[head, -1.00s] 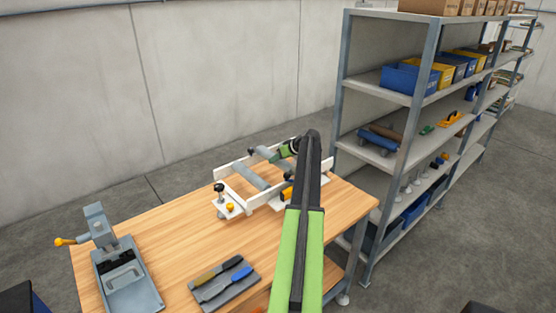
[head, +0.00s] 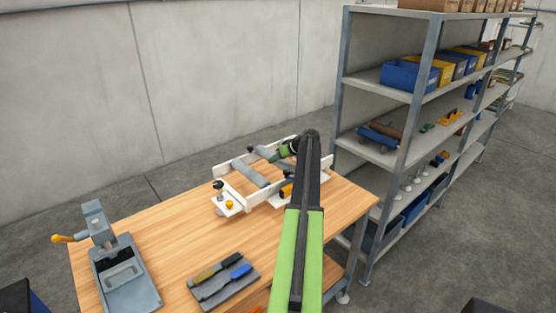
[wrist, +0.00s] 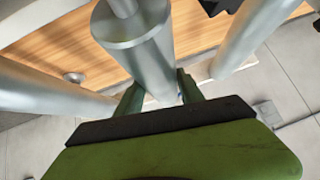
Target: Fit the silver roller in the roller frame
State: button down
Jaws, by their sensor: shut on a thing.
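The roller frame (head: 246,205) has white side rails and stands at the back of the wooden bench. A grey roller (head: 250,173) lies across its left part. My gripper (head: 284,152) is at the frame's far right side, beside another grey roller (head: 266,153). In the wrist view, the green fingers of my gripper (wrist: 157,92) are shut on the silver roller (wrist: 145,50), whose thin axle points away at the top. Other silver rollers show to its left (wrist: 40,92) and right (wrist: 255,35), apart from it. Whether the held roller's axle sits in a rail cannot be told.
The bench top (head: 180,235) is clear in the middle. A grey press-like device (head: 125,285) with an orange handle stands at left, and a grey tray (head: 222,283) with two handled tools lies in front. A loaded metal shelf (head: 405,150) stands close behind at right.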

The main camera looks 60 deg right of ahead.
jog(key=shift+f+b, duration=0.85)
dwell(0.6)
jog(key=c, duration=0.7)
grip_release()
jog(key=shift+o, duration=0.2)
jog(key=p+v, duration=1.2)
jog(key=v, duration=0.5)
jog(key=shift+s+r, duration=0.15)
